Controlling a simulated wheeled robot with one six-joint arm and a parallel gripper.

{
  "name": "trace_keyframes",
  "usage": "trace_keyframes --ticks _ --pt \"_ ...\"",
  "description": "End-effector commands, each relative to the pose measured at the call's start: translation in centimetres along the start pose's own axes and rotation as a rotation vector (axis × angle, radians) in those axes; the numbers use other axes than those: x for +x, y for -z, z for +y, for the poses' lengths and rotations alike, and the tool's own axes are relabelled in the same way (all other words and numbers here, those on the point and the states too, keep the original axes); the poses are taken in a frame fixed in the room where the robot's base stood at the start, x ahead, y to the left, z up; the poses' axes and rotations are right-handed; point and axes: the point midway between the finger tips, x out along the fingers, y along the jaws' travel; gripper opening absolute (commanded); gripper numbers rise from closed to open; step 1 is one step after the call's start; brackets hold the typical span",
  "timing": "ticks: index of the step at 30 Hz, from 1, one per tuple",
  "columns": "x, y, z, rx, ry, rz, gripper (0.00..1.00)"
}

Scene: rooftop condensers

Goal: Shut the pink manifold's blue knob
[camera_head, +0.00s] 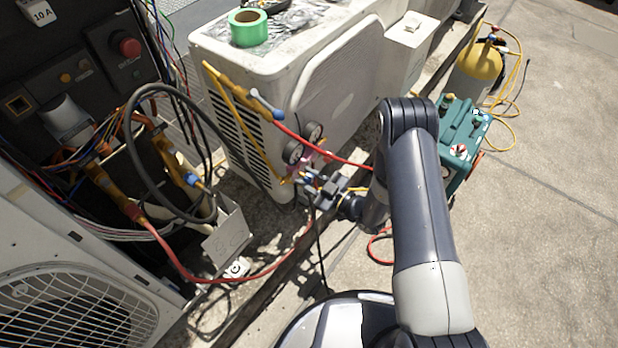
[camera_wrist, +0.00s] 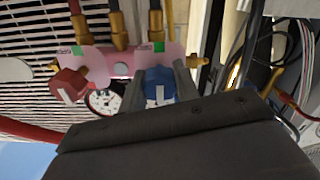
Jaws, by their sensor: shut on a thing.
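The pink manifold (camera_wrist: 115,62) shows in the wrist view with a red knob (camera_wrist: 72,88) on the left and the blue knob (camera_wrist: 160,85) on the right. Hoses with brass fittings run from its upper edge. My gripper (camera_wrist: 163,88) is shut on the blue knob, with one finger on each side of it. A white mark shows on each knob. In the head view the manifold (camera_head: 318,160) is small and partly hidden by my gripper (camera_head: 312,184), beside the condenser's lower front.
A white condenser (camera_head: 260,70) stands behind the manifold, with green tape (camera_head: 248,27) on top. An open electrical box with cables is at left. A red hose (camera_head: 335,156) crosses near my arm. A teal machine (camera_head: 462,140) and yellow cylinder (camera_head: 474,72) stand right; the pavement is mostly clear.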

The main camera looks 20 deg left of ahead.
Motion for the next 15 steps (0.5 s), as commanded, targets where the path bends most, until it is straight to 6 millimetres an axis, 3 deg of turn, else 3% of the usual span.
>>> trace_keyframes --ticks 7,8,15 --pt "-0.12 -0.2 -0.11 0.003 0.0 -0.006 0.07" --pt "-0.12 -0.2 -0.11 0.003 0.0 -0.006 0.32" --pt "-0.06 -0.1 -0.05 0.001 0.0 -0.003 0.52"
